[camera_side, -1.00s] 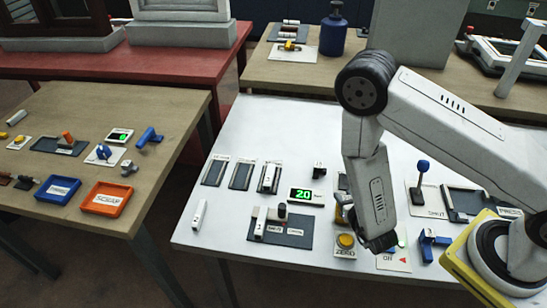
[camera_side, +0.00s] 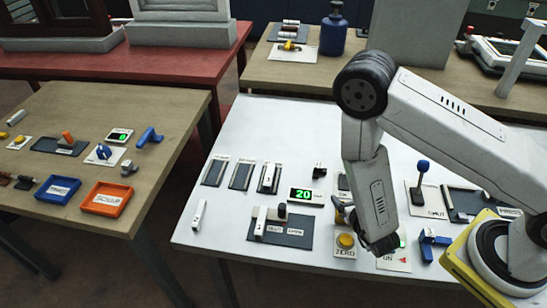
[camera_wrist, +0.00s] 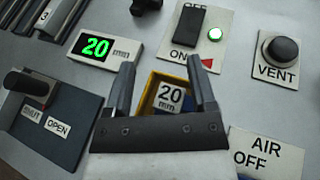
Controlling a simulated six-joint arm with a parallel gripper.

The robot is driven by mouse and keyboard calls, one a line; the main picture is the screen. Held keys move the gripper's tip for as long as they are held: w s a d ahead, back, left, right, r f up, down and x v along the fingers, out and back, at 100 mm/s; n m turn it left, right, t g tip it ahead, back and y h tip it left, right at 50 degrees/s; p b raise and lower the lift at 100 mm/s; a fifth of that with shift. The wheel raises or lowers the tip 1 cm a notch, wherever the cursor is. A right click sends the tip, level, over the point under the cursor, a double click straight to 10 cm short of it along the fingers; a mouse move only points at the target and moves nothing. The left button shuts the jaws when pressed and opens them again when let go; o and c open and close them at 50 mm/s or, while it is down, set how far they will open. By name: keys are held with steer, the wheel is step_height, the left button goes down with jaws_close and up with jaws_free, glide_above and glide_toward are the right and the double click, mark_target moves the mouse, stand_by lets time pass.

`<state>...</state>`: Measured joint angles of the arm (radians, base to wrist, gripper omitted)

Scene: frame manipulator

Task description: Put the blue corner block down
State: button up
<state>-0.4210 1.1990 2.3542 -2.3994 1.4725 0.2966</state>
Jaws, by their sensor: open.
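In the side view my gripper (camera_side: 384,242) is low over the table, left of that piece. In the wrist view my gripper (camera_wrist: 162,66) has its two dark fingers spread. A yellow-edged holder with a 20 mm label (camera_wrist: 170,97) shows beyond and between the fingers. I cannot tell whether they touch it.
A green 20 mm display (camera_side: 305,195), a shut/open lever plate (camera_side: 290,236), a ZERO button (camera_side: 345,241) and an ON/OFF plate (camera_wrist: 197,38) surround my gripper. A VENT knob (camera_wrist: 284,49) stands at right. The table's front left (camera_side: 205,238) is mostly clear.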

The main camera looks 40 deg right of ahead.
steer(key=shift+v, duration=3.25)
steer(key=shift+d+r+m+h, duration=0.3)
steer(key=shift+d, duration=0.05)
steer(key=s+d+r+m+g+h, duration=0.1)
steer(key=s+d+r+m+g, duration=0.25)
steer(key=m+g, duration=0.5)
steer(key=s+d+r+m+g+h, duration=0.1)
steer(key=s+d+r+m+g, duration=0.4)
steer(key=m, duration=0.7)
steer(key=w+a+r+m+t+y, duration=0.3)
steer(key=w+a+r+m+y, duration=0.2)
steer(key=w+m, duration=0.4)
steer(key=r+m+y, duration=0.1)
steer(key=y, duration=0.1)
steer(key=shift+w+t+y, duration=0.2)
steer(key=shift+t+y, duration=0.15)
steer(key=shift+y, duration=0.05)
